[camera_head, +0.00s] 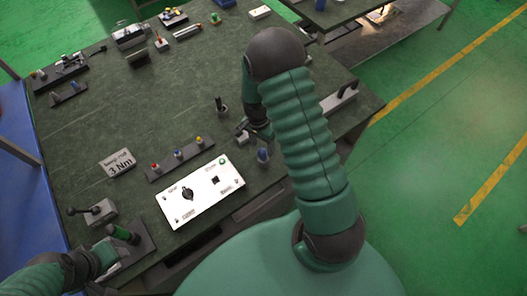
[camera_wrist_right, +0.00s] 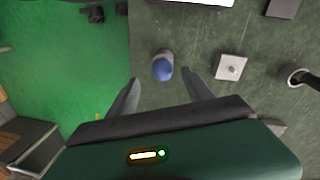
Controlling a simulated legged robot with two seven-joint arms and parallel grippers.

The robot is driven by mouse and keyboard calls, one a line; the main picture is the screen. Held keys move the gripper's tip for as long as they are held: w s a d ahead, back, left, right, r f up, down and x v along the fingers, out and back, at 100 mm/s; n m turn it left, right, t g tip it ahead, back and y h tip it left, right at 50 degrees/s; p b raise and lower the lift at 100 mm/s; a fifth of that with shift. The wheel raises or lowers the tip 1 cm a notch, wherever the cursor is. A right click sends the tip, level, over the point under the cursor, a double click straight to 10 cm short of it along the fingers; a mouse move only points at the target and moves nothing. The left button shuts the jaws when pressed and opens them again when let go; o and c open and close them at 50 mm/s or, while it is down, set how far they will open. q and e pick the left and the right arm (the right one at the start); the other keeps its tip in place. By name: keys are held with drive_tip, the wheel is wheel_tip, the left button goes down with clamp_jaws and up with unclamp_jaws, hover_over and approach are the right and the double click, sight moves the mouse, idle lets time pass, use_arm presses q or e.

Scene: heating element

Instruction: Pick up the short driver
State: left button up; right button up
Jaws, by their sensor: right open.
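In the right wrist view the short driver (camera_wrist_right: 163,67) shows just beyond and between the fingertips, apart from both. My right gripper (camera_wrist_right: 161,84) is open and empty above the table. In the head view my right gripper (camera_head: 260,131) is partly hidden by its own arm.
A small grey block with a knob (camera_wrist_right: 230,67) sits right of the driver in the wrist view, with a black upright tool in a round holder (camera_wrist_right: 300,78) farther right. A white control panel (camera_head: 201,191) lies to the left in the head view. The table's middle is mostly clear.

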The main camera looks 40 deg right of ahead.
sight(261, 150)
drive_tip(key=shift+w+a+f+p, duration=0.1)
drive_tip(key=shift+w+f+p, duration=0.05)
drive_tip(key=shift+f+p, duration=0.3)
drive_tip(key=shift+w+a+f+p, duration=0.15)
drive_tip(key=shift+f+p, duration=0.15)
drive_tip(key=shift+f, duration=0.25)
drive_tip(key=shift+s+a+f+p, duration=0.1)
drive_tip(key=shift+s+f+p, duration=0.1)
drive_tip(key=shift+f, duration=0.4)
drive_tip(key=shift+s+f+p, duration=0.15)
drive_tip(key=shift+f+p, duration=0.05)
drive_tip(key=shift+f, duration=0.4)
drive_tip(key=shift+s+f, duration=0.1)
drive_tip(key=shift+f, duration=0.2)
drive_tip(key=shift+w+d+f, duration=0.15)
drive_tip(key=shift+w+d, duration=0.05)
drive_tip(key=shift+d, duration=0.2)
drive_tip(key=c, duration=0.7)
drive_tip(key=shift+a, duration=0.1)
drive_tip(key=c, duration=0.5)
use_arm(q)
drive_tip(key=shift+a+r, duration=0.25)
drive_tip(key=shift+r, duration=0.3)
drive_tip(key=shift+a+r, duration=0.2)
drive_tip(key=shift+r, duration=0.35)
use_arm(e)
drive_tip(key=shift+s+a, duration=0.1)
drive_tip(key=shift+a, duration=0.05)
clamp_jaws()
